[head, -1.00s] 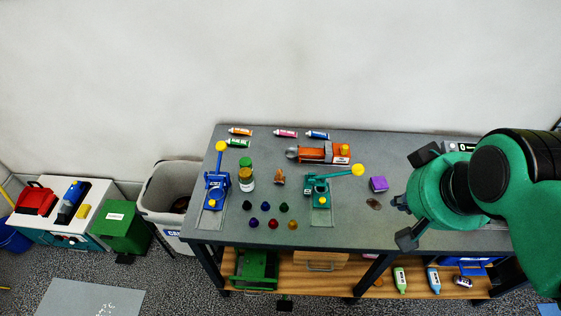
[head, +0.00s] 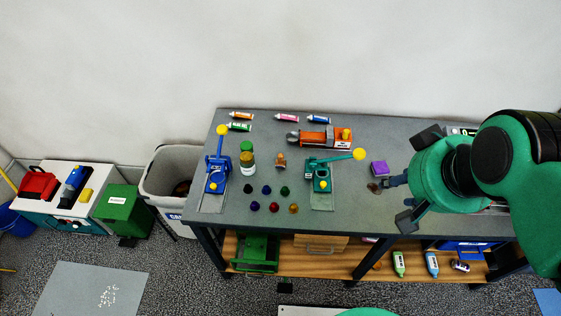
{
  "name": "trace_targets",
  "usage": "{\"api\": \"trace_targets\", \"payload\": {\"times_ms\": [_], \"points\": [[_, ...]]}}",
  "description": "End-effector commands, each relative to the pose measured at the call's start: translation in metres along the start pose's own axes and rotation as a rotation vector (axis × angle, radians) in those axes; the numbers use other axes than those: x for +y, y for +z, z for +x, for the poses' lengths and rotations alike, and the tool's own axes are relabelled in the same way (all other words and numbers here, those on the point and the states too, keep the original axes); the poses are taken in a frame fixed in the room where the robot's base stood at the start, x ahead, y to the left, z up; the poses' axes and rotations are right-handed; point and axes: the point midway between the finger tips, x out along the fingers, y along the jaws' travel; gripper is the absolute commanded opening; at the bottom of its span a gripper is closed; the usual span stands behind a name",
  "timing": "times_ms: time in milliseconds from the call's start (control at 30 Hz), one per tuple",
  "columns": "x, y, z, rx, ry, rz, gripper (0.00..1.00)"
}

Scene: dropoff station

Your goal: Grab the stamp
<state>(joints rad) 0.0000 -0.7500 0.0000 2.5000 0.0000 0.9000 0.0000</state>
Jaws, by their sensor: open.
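A small brown, wooden-looking piece (head: 280,161) stands upright on the grey table between the green-and-amber jar and the green lever tool; it looks like the stamp, but it is too small to be sure. A dark brown lump (head: 374,188) lies by the purple block (head: 379,168), close to my gripper; I cannot tell what it is. My gripper (head: 402,181) is at the right part of the table, its dark fingers spread and nothing between them. It is just right of the dark lump and well right of the upright brown piece. My arm hides the table's right end.
On the grey table (head: 345,221) stand a blue lever tool (head: 217,175), a jar (head: 247,163), a green lever tool (head: 320,176) and an orange machine (head: 322,137). Several small coloured pieces (head: 266,190) lie at the front, paint tubes (head: 287,118) at the back. A grey bin (head: 165,170) stands left.

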Motion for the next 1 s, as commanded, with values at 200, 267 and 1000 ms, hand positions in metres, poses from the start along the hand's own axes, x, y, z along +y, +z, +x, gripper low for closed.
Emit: {"api": "trace_targets", "payload": {"times_ms": [200,267,1000], "points": [[-0.001,-0.002,0.000,-0.002,-0.001,-0.003,0.41],[-0.001,-0.005,0.000,-0.005,-0.002,-0.007,0.41],[-0.058,-0.139,0.073,-0.167,-0.059,-0.222,0.41]]}}
